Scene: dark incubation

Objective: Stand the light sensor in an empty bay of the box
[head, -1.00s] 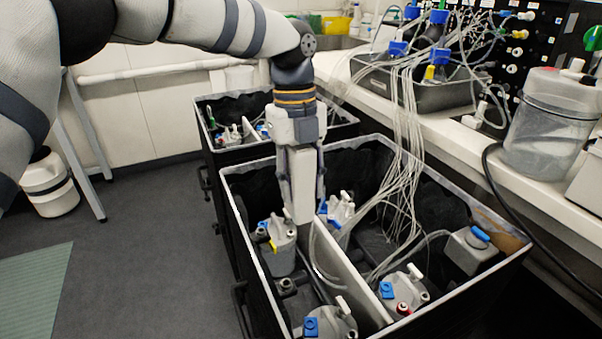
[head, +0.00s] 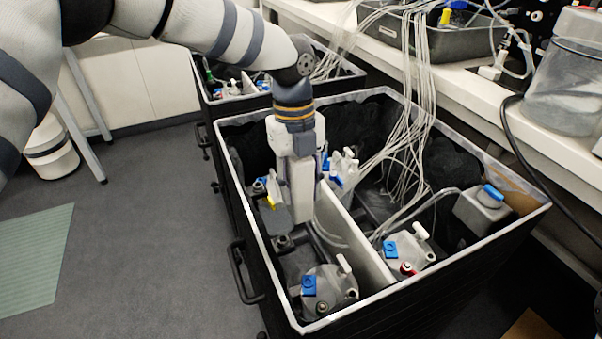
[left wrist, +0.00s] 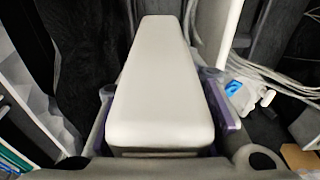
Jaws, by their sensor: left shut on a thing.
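My left gripper (head: 302,178) points down inside the near black box (head: 440,292), in its far left part. It is shut on a long, plain white block (head: 302,205), which I take to be the light sensor. The block hangs close to upright beside the white divider (head: 352,240). In the left wrist view the block (left wrist: 160,85) fills the middle, between fingers with purple pads. Its lower end is above or among the bottles; I cannot tell whether it touches anything. The floor beneath it is mostly hidden. My right gripper is not in view.
A bottle with a yellow tag (head: 270,203) is close left of the block, a white-capped bottle (head: 343,168) close right. Tubes (head: 425,110) hang into the right side. A second box (head: 300,85) stands behind.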

